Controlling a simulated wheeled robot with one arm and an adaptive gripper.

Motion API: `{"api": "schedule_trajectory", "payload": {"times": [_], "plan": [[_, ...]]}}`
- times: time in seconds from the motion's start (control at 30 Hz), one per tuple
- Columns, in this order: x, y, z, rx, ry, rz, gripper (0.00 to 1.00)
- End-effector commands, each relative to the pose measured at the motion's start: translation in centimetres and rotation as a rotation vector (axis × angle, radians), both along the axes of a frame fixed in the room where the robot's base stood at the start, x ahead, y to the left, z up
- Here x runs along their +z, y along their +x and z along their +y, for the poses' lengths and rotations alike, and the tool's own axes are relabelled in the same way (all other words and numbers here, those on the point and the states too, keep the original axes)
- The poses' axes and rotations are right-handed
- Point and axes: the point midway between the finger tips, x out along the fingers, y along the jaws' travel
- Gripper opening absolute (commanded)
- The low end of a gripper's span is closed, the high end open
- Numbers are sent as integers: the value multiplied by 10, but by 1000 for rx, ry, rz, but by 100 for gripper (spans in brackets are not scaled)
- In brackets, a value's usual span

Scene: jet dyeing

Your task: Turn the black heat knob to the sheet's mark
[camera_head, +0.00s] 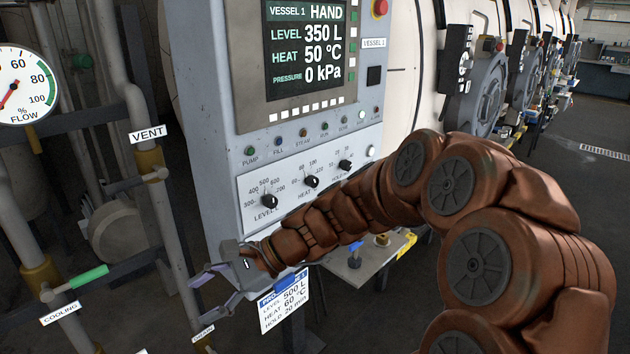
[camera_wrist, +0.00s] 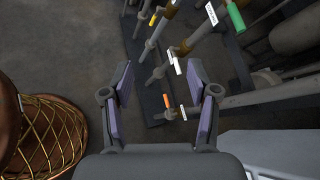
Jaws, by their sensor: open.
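The black heat knob (camera_head: 311,181) is the middle of three knobs on the white panel of the grey control cabinet, with a numbered scale around it. The process sheet (camera_head: 284,302) hangs below the panel and reads level 500 L, heat 60 °C, hold 20 min. The display (camera_head: 306,47) reads HAND, level 350 L, heat 50 °C, pressure 0 kPa. My gripper (camera_head: 205,293) is open and empty, below and left of the panel, apart from the knob. It also shows in the wrist view (camera_wrist: 160,85), facing pipes and the floor. The knob is not in the wrist view.
The level knob (camera_head: 269,201) and hold knob (camera_head: 345,165) flank the heat knob. Pipes with a vent label (camera_head: 147,134) and a green-handled cooling valve (camera_head: 88,277) stand at the left. A small shelf (camera_head: 357,268) lies behind my arm. Open floor shows at the right.

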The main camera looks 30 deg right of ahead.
Motion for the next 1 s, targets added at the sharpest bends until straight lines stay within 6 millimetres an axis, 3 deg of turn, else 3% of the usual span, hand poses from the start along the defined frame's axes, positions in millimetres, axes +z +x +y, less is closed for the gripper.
{"api": "schedule_trajectory", "payload": {"times": [0.03,0.17,0.3,0.43,0.6,0.7,0.8,1.0], "plan": [[8,24,-17,-103,82,39,60],[27,79,-70,-360,299,134,60],[36,128,-151,-637,547,235,60],[34,155,-239,-869,781,317,60],[20,164,-334,-1086,1027,386,60],[13,162,-369,-1160,1117,408,60],[8,161,-386,-1196,1164,420,60],[7,173,-387,-1205,1177,426,60]]}}
